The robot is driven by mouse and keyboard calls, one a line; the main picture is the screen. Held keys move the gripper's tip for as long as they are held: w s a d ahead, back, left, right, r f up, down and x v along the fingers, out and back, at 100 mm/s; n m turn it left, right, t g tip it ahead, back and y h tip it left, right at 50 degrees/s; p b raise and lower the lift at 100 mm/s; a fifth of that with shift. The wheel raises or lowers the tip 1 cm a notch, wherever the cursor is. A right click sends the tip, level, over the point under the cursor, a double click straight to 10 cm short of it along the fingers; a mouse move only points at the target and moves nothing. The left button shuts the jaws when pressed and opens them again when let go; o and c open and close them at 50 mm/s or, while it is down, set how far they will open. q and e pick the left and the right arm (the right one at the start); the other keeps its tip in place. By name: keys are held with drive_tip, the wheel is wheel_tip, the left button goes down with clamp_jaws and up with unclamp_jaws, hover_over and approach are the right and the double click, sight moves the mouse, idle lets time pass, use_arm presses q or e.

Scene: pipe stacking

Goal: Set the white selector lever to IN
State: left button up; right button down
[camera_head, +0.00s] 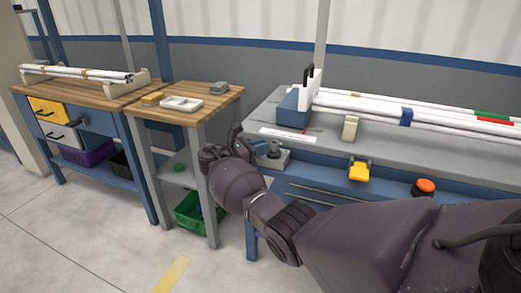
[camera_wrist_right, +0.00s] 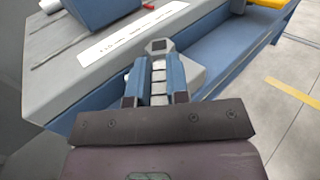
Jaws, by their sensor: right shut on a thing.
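My right gripper (camera_head: 264,147) reaches the left front corner of the grey bench. In the right wrist view its two blue fingers (camera_wrist_right: 155,80) are closed on a pale, ribbed piece, the white selector lever (camera_wrist_right: 158,76), with a dark square on its end. A light grey housing (camera_wrist_right: 195,72) sits around and behind it; it also shows in the head view (camera_head: 277,159). A white label strip (camera_wrist_right: 130,32) lies on the bench top beside it; its lettering is too small to read. The lever's exact setting cannot be told. My left gripper is not in view.
A wooden table (camera_head: 215,101) stands to the left. The floor in front is free.

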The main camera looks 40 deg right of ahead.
idle(0.5)
drive_tip(key=c, duration=1.1)
unclamp_jaws()
drive_tip(key=w+a, duration=0.2)
drive_tip(key=a, duration=0.8)
drive_tip(key=shift+a, duration=0.3)
drive_tip(key=shift+w, duration=0.1)
